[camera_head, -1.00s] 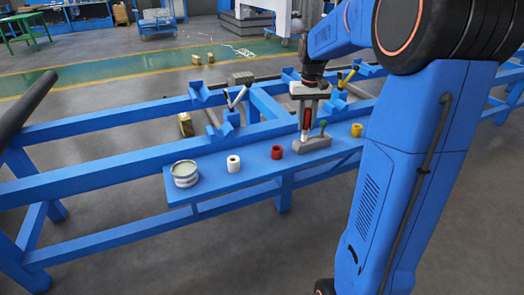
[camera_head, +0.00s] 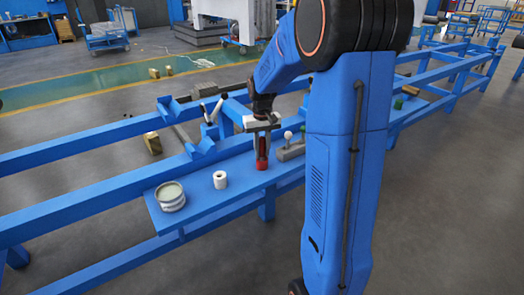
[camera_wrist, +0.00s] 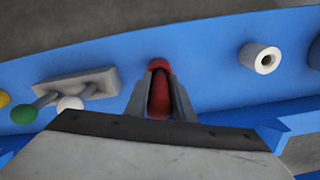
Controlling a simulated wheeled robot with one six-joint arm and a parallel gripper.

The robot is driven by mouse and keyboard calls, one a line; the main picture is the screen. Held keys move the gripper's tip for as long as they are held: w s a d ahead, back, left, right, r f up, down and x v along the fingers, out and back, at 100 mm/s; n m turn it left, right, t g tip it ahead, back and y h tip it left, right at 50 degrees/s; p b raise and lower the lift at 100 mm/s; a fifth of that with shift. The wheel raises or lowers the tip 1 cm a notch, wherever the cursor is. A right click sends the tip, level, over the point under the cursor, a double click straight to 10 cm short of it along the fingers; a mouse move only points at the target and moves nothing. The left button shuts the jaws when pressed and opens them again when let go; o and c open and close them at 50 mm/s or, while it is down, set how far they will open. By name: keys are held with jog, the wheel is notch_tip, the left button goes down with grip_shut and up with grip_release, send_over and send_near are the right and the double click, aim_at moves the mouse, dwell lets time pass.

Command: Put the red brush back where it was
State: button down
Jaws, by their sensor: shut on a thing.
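My gripper (camera_head: 262,148) is shut on the red brush (camera_head: 262,148), which is upright between the fingers. In the wrist view the brush (camera_wrist: 160,98) shows as a dark red shape between the grey fingers. The red cup (camera_head: 262,165) stands on the blue shelf (camera_head: 205,203) directly under the gripper. The red cup's rounded edge (camera_wrist: 159,64) shows just beyond the fingertips in the wrist view. The brush and cup line up, but I cannot tell how far the brush is inside it.
A grey block (camera_head: 291,152) with a white ball-topped handle (camera_head: 288,135) stands close to the right. A white cup (camera_head: 220,180) and a pale tin (camera_head: 171,196) stand left. A yellow cup (camera_wrist: 4,99) shows in the wrist view. Blue frame rails run behind.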

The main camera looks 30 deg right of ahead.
jog(key=c, duration=1.5)
grip_release()
jog(key=shift+f, duration=0.1)
